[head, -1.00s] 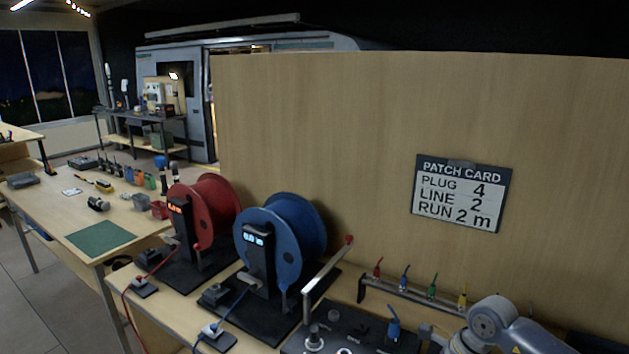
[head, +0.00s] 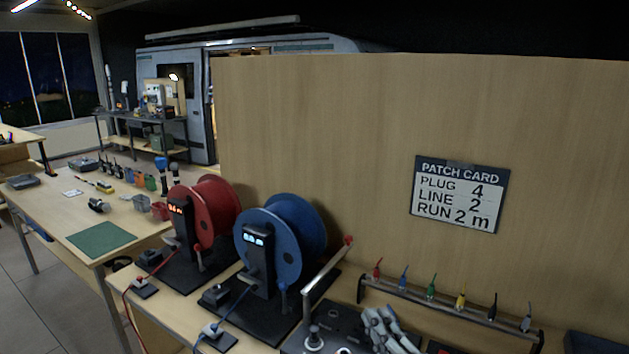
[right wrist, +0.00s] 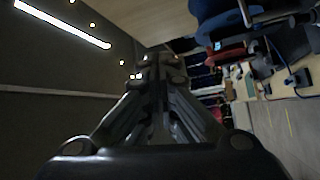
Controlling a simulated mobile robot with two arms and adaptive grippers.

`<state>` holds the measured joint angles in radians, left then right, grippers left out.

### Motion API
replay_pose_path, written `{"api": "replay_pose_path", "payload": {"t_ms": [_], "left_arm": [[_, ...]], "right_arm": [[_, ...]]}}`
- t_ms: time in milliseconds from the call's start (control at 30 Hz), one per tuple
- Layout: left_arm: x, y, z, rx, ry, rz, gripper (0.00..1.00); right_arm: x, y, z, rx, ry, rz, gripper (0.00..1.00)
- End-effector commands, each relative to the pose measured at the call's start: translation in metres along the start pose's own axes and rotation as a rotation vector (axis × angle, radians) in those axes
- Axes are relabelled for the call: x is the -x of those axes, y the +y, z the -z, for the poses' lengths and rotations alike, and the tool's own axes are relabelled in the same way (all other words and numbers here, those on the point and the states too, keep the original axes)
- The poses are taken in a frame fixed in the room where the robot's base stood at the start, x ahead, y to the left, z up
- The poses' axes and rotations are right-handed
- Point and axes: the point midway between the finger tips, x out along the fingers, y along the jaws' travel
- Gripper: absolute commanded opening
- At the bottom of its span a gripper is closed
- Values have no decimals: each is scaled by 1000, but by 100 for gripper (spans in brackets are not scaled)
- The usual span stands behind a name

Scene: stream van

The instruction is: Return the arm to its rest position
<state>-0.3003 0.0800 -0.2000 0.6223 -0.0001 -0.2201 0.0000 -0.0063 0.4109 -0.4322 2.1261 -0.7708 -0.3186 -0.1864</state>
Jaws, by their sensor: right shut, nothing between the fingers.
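My right gripper (head: 384,326) shows at the bottom of the head view, over the dark panel (head: 335,325) on the bench. In the right wrist view its fingers (right wrist: 152,75) are shut with nothing between them, and the camera looks sideways across the room. Most of my right arm is outside the head view. My left gripper is not in view.
A blue reel (head: 268,240) and a red reel (head: 212,215) stand left of the panel. A rack with several coloured plugs (head: 431,290) stands to the right. A wooden partition (head: 340,130) with a patch card (head: 460,194) rises behind.

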Motion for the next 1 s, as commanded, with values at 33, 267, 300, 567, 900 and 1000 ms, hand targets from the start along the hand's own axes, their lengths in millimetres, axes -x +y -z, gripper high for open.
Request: {"api": "replay_pose_path", "payload": {"t_ms": [33,267,300,567,900,1000], "left_arm": [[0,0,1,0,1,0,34],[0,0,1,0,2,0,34],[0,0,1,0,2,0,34],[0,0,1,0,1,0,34],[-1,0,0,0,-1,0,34],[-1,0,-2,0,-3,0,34]], "right_arm": [[14,-11,-21,-110,-114,38,0],[114,-89,-97,-569,-648,275,0],[137,-104,-101,-638,-733,324,0],[259,-164,-90,-926,-1127,595,0],[340,-210,-66,-1065,-1366,805,0],[340,-234,-74,-1061,-1373,813,0]]}}
